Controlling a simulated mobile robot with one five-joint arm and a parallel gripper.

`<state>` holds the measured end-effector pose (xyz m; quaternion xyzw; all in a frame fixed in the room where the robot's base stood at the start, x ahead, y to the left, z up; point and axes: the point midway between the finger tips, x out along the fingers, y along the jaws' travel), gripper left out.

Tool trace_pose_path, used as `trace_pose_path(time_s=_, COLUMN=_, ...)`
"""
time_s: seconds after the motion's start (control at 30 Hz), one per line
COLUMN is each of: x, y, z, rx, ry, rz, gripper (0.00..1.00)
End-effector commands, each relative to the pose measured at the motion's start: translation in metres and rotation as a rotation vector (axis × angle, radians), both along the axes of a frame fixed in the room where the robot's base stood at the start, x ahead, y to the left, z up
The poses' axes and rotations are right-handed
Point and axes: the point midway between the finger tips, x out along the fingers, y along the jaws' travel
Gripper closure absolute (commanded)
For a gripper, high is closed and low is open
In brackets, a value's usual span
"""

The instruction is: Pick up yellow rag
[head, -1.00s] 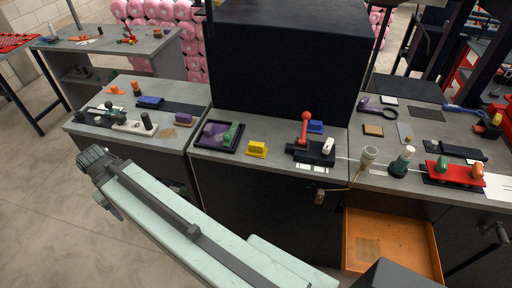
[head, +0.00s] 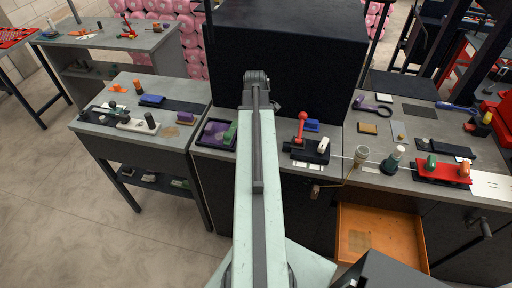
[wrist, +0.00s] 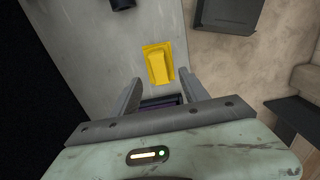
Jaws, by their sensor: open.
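The yellow rag (wrist: 158,63) lies on the grey worktop in the wrist view, with a raised yellow block shape on a flat yellow edge. My gripper (wrist: 159,77) is open, its two fingers apart and pointing toward the rag. The rag shows just beyond the fingertips, roughly centred between them, and nothing is held. In the head view my arm hides the rag, and its far end stands over the middle bench; the fingers cannot be made out there.
A dark tray (head: 201,141) with a purple cloth and a green item sits left of my arm. An orange drawer (head: 380,248) is open below. A tall black box (head: 300,60) stands behind.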

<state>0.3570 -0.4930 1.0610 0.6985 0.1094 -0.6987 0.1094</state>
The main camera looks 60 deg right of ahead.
Motion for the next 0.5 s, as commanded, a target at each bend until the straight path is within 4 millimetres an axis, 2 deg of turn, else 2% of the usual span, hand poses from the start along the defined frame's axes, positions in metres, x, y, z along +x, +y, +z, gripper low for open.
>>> trace_pose_path(time_s=0.03, x=0.0, y=0.0, z=-0.013, rx=0.0, ry=0.0, rz=0.0, gripper=0.47)
trace_pose_path(time_s=0.1, x=0.0, y=0.0, z=-0.021, rx=0.0, ry=0.0, rz=-0.001, gripper=0.47)
trace_pose_path(time_s=0.27, x=0.0, y=0.0, z=-0.021, rx=0.0, ry=0.0, rz=-0.001, gripper=0.47)
trace_pose_path(time_s=0.33, x=0.0, y=0.0, z=-0.027, rx=0.0, ry=0.0, rz=-0.002, gripper=0.47)
trace_pose_path(time_s=0.5, x=0.0, y=-0.001, z=-0.056, rx=0.0, ry=0.0, rz=-0.002, gripper=0.47)
